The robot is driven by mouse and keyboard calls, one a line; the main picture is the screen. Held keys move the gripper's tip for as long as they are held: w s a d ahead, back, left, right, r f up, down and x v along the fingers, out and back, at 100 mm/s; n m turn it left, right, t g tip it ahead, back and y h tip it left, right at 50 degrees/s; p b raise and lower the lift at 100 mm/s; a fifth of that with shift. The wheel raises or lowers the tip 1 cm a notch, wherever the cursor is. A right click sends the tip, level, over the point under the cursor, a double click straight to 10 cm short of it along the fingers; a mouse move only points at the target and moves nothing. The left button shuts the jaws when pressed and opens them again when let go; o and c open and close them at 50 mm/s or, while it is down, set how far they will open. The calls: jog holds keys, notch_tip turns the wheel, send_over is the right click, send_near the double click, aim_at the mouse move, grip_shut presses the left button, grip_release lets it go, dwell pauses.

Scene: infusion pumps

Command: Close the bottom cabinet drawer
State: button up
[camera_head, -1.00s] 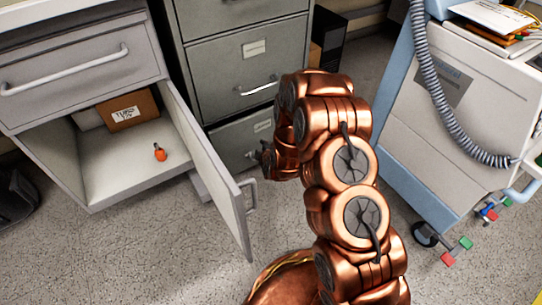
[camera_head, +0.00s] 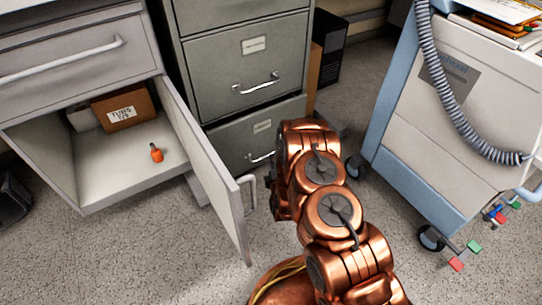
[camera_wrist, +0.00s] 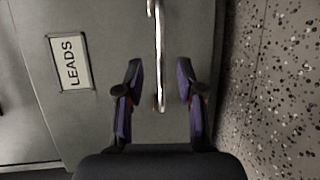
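The grey filing cabinet's bottom drawer (camera_head: 236,143) is low in the middle of the head view, partly hidden by my arm. The drawer's metal bar handle (camera_wrist: 158,40) runs up the wrist view. My gripper (camera_wrist: 158,75) is open, with its two fingers apart on either side of the handle's lower end in the picture. I cannot tell whether they touch it. In the head view my arm hides most of the gripper.
A cabinet door (camera_head: 207,165) stands open at left, close to my arm. Its compartment holds a "TUBS" box (camera_head: 124,108) and a small orange item (camera_head: 156,153). A white and blue cart (camera_head: 440,130) stands right. Speckled floor (camera_head: 150,250) is free in front.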

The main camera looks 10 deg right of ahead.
jog(key=w+b, duration=0.1)
jog(key=w, duration=0.3)
jog(key=w+f+b, duration=0.1)
jog(key=shift+w+d+b, duration=0.25)
jog(key=shift+w+b, duration=0.1)
jog(key=shift+w, duration=0.05)
jog(key=shift+c, duration=0.2)
grip_shut()
